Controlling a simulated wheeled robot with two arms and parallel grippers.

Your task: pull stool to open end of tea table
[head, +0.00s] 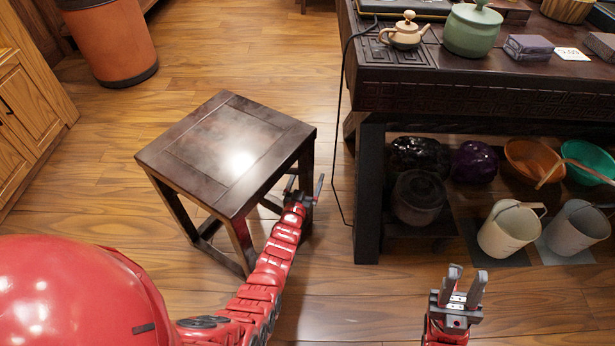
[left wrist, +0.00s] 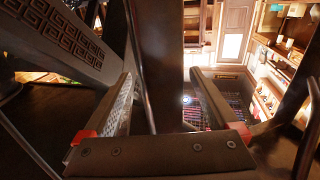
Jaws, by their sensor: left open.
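The dark wooden stool (head: 215,150) stands upright on the floor, left of the tea table (head: 480,95) with a gap between them. My left gripper (head: 305,188) is at the stool's right side, below the seat edge, with its fingers apart around the right leg. In the left wrist view, my left gripper (left wrist: 165,105) is open and a dark post (left wrist: 155,55), which looks like that leg, stands between the fingers. Whether they touch it cannot be told. My right gripper (head: 465,287) is open and empty, in front of the table's lower shelf.
A black cable (head: 343,130) hangs from the table's left end to the floor. A teapot (head: 404,32) and green jar (head: 472,30) stand on top. An orange bin (head: 110,40) stands back left. Floor behind the stool is clear.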

